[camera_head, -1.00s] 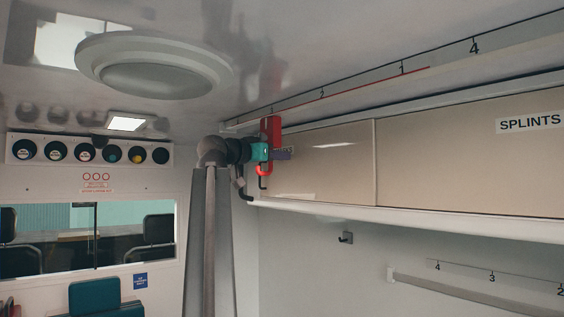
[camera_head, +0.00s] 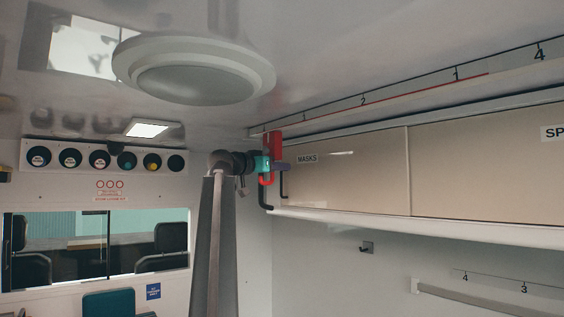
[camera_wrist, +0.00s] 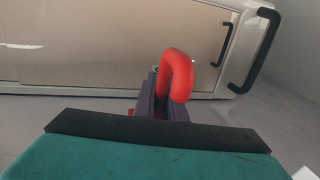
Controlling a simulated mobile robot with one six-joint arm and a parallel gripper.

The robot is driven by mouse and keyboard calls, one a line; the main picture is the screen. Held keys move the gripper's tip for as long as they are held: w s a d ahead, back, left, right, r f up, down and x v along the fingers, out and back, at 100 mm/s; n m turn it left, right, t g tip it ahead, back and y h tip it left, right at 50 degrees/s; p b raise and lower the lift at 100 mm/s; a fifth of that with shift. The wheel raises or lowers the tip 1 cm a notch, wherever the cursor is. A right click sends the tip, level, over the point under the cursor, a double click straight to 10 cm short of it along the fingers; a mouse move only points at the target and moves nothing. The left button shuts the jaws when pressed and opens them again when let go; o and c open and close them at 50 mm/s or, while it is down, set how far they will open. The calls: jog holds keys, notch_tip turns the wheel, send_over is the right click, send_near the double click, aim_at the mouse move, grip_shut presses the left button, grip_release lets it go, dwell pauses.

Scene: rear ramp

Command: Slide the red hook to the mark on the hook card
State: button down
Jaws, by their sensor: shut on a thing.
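In the wrist view the red loop (camera_wrist: 178,72) stands between the purple fingers. My gripper (camera_head: 282,166), with a teal body, is shut on the hook; it also shows in the wrist view (camera_wrist: 166,105). A small card (camera_head: 111,190) with three red rings and red text is on the end wall; its text is too small to read.
A numbered strip (camera_head: 410,88) with a red line runs along the ceiling edge above the rail. The cabinet (camera_head: 350,180) labelled MASKS is close right of my gripper, with a black handle (camera_head: 284,183). A round ceiling lamp (camera_head: 192,78) hangs at left.

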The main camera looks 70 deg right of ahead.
jog(key=shift+w+d+p, duration=0.55)
jog(key=shift+w+p, duration=0.05)
jog(key=shift+w, duration=0.25)
jog(key=c, duration=1.8)
grip_release()
jog(key=shift+f, duration=0.1)
jog(key=b+v, duration=0.5)
jog(key=v, duration=0.8)
jog(key=shift+a, duration=0.4)
